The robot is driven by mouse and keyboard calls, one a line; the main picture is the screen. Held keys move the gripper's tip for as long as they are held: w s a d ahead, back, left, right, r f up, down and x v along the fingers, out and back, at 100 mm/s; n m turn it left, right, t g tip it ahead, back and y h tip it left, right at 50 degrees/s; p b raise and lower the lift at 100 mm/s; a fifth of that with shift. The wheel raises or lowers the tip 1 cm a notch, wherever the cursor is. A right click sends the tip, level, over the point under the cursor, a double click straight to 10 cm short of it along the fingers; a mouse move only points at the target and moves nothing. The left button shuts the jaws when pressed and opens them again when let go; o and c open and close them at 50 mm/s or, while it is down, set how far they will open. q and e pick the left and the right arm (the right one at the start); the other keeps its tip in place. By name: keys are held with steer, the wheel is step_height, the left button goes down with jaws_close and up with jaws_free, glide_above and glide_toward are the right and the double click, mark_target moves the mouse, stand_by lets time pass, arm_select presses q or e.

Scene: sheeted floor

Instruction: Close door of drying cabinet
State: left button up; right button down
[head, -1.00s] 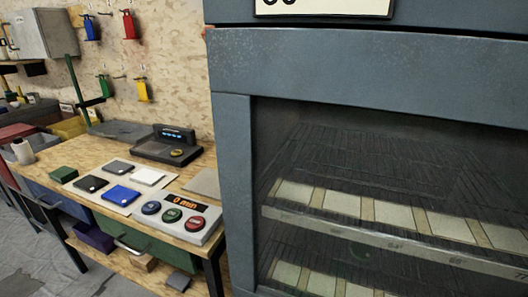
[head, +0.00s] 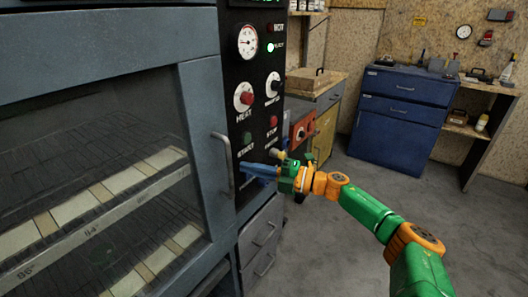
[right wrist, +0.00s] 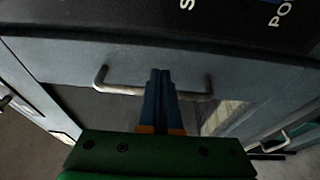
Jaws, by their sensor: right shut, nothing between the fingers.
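The drying cabinet's door (head: 191,110) is a blue-grey frame around a dark glass window, in the left part of the head view. It looks flush beside the black control panel, though a small gap cannot be ruled out. Its upright metal handle (head: 225,165) is near the door's right edge. My right gripper (head: 245,168) is shut and empty, its blue fingers pointing left just right of the handle. In the right wrist view the fingers (right wrist: 160,75) overlap the middle of the handle (right wrist: 115,89); contact cannot be told. My left gripper is not in view.
The control panel (head: 258,95) has a gauge, knobs and buttons right above my right gripper. Grey drawers (head: 262,240) are below it. A blue drawer cabinet (head: 400,115) and a wooden bench stand at the back. The grey floor to the right is open.

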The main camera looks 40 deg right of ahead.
steer(key=s+d+b, duration=0.4)
steer(key=s+d, duration=0.1)
steer(key=d, duration=0.4)
steer(key=s+a+f+m+g+h+p, duration=0.1)
steer(key=s+f+m+h+p, duration=0.15)
steer(key=f+m+h, duration=0.8)
steer(key=s+f+m+g+p, duration=0.1)
steer(key=f+m+p, duration=0.35)
steer(key=f, duration=1.25)
steer(key=s+a+f+m+g+p, duration=0.2)
steer(key=s+a+f+m+g, duration=0.4)
steer(key=s+f, duration=0.6)
steer(key=s+a+f+g+p, duration=0.1)
steer(key=s+a+f+g, duration=0.1)
steer(key=s+a, duration=0.5)
steer(key=s+a+f+m+g+p, duration=0.1)
steer(key=s+a+f+g, duration=0.2)
steer(key=s+a, duration=0.5)
steer(key=s+g, duration=0.1)
steer(key=s, duration=0.4)
steer(key=shift+s+a+f, duration=0.15)
steer(key=shift+a+f, duration=0.05)
steer(key=shift+a, duration=0.1)
steer(key=shift+y, duration=0.25)
